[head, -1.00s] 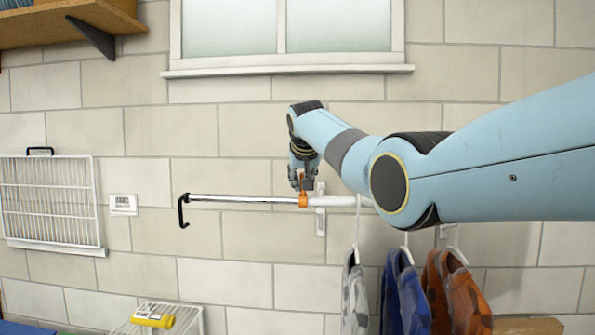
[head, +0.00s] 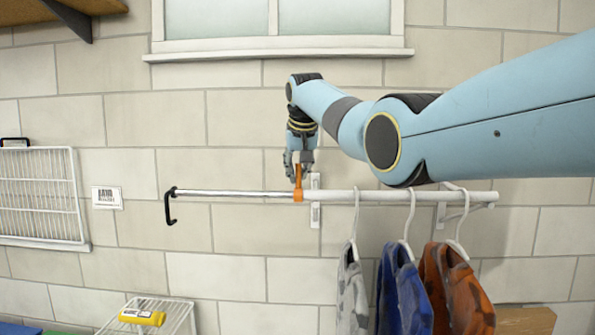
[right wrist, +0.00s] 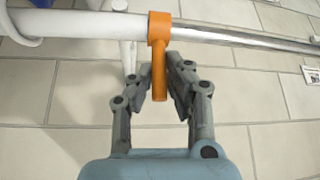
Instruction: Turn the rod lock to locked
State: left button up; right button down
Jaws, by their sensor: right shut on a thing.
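The rod lock is an orange collar with a lever (head: 298,192), at the joint of the rod where the thick white tube (head: 385,196) meets the thin chrome rod (head: 235,193). In the head view the lever points up from the collar. My right gripper (head: 298,170) comes down from above and is shut on the lever. The right wrist view shows the orange lever (right wrist: 159,78) between the fingertips of the gripper (right wrist: 165,92). A black hook (head: 169,206) is on the rod's left end. My left gripper is out of view.
Grey, blue and orange garments (head: 397,285) hang on white hangers right of the lock. A white wall bracket (head: 315,205) stands behind the rod. A window sill (head: 280,54) is above, and a wire rack (head: 42,195) is at the left.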

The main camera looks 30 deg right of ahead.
jog(key=c, duration=1.3)
grip_release()
jog(key=shift+d+f, duration=0.1)
jog(key=shift+f, duration=0.05)
jog(key=shift+s+r, duration=0.2)
jog(key=shift+r, duration=0.4)
jog(key=v, duration=1)
jog(key=shift+s+r, duration=0.25)
jog(key=shift+f, duration=0.1)
